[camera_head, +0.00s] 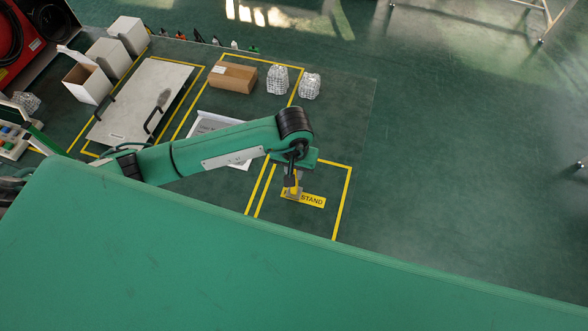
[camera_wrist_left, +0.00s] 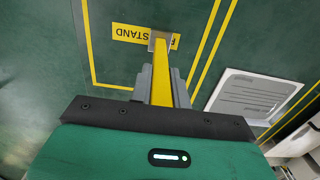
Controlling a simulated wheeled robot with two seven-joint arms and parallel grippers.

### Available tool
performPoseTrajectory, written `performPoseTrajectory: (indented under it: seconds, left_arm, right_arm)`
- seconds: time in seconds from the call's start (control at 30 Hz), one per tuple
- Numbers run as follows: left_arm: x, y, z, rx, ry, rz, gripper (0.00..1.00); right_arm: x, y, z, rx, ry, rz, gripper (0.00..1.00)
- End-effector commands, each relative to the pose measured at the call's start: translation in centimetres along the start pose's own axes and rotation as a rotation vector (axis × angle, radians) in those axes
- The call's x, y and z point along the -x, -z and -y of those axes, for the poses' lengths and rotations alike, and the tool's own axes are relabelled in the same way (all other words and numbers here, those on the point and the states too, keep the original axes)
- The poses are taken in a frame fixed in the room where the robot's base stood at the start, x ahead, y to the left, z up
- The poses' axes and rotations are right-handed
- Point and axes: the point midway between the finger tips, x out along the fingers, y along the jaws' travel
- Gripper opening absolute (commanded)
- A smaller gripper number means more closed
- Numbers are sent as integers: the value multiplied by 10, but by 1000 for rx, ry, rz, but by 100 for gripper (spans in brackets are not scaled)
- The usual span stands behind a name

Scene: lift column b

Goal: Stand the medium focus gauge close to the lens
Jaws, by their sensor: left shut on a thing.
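My left gripper (camera_head: 292,180) reaches over the yellow-outlined area on the dark green surface and points down. In the left wrist view its fingers (camera_wrist_left: 162,85) are shut on a slim yellow bar with a grey metal end, which looks like the focus gauge (camera_wrist_left: 161,68). The gauge's grey end also shows in the head view (camera_head: 294,193). It covers part of a yellow label reading "STAND" (camera_head: 313,200). I cannot tell whether the gauge touches the surface, nor its size against other gauges. I cannot make out the lens. My right gripper is not in view.
A white printed sheet (camera_head: 207,121) lies partly under my left arm. A cardboard box (camera_head: 232,77), two wrapped clear bundles (camera_head: 309,86), a grey plate with black handles (camera_head: 140,100) and white boxes (camera_head: 88,83) stand farther back.

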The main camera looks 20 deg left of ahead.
Motion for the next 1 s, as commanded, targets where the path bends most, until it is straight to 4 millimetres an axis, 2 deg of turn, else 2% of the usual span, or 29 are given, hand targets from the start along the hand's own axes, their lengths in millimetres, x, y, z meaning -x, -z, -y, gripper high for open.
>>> performPoseTrajectory:
  seconds: [0.1,0.47,0.5,0.6,1.0]
  left_arm:
    - [-12,-1,0,0,1,2,0]
    - [-17,0,0,-1,0,-2,0]
    - [-17,0,0,-1,1,-1,22]
    - [-16,0,0,-1,1,-1,40]
    - [-11,-1,0,0,0,1,40]
  right_arm:
    - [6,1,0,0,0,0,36]
    - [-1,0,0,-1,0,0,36]
    - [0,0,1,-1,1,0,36]
    - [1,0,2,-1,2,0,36]
    - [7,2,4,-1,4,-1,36]
